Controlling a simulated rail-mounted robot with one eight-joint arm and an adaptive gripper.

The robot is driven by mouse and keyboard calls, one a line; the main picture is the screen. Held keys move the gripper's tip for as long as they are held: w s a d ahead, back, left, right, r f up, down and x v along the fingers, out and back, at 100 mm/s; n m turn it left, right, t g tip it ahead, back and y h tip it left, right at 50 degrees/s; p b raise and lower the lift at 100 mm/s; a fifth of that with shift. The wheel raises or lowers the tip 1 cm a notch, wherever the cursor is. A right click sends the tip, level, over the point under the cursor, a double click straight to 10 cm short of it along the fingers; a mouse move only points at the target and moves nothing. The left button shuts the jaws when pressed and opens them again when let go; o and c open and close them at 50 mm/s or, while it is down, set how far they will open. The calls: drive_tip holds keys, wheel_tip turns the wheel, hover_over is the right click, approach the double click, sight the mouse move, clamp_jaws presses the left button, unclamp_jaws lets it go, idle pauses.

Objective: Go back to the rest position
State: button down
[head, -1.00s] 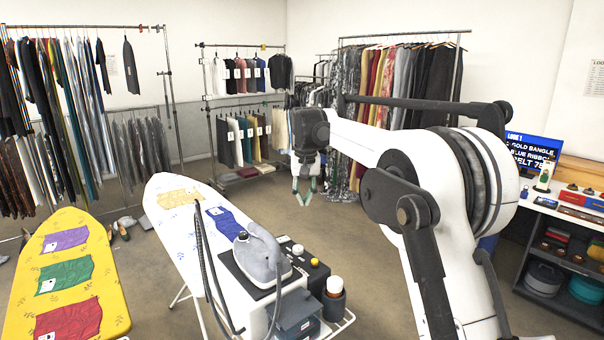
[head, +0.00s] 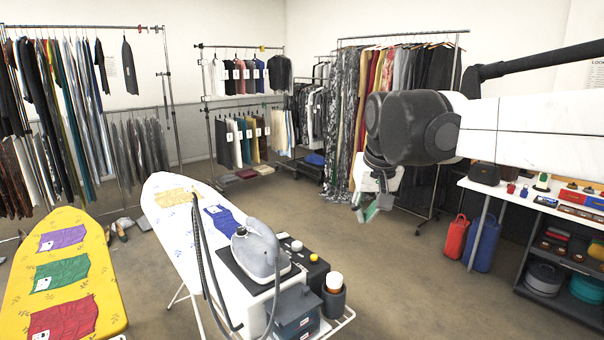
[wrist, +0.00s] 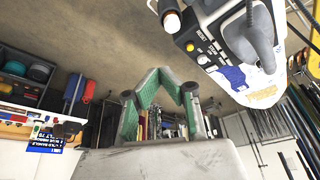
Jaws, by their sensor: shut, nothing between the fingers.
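My gripper (head: 374,208) hangs in the air right of centre in the head view, above open floor and in front of the hanging garments. In the wrist view its green-padded fingers (wrist: 166,82) lean together at the tips with nothing between them. My white arm reaches in from the right edge of the head view.
A white ironing board (head: 160,200) with an iron (head: 256,250) stands at centre left, a yellow one (head: 100,270) at far left. Clothes racks (head: 240,105) line the back. A shelf table (head: 530,200) stands right, with red (head: 456,237) and blue bags beside it. The middle floor is clear.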

drive_tip(key=s+d+f+t, duration=0.1)
drive_tip(key=s+d+f, duration=0.1)
drive_tip(key=s+f, duration=0.3)
drive_tip(key=s+d+f+t+b, duration=0.1)
drive_tip(key=s+f, duration=0.3)
drive_tip(key=s, duration=0.7)
drive_tip(key=s+d+f+b, duration=0.1)
drive_tip(key=s+d+f, duration=0.2)
drive_tip(key=s+f, duration=0.2)
drive_tip(key=s, duration=0.3)
drive_tip(key=shift+d+f+m+t+h, duration=0.3)
drive_tip(key=shift+f+m+t, duration=0.05)
drive_tip(key=shift+m+t, duration=0.05)
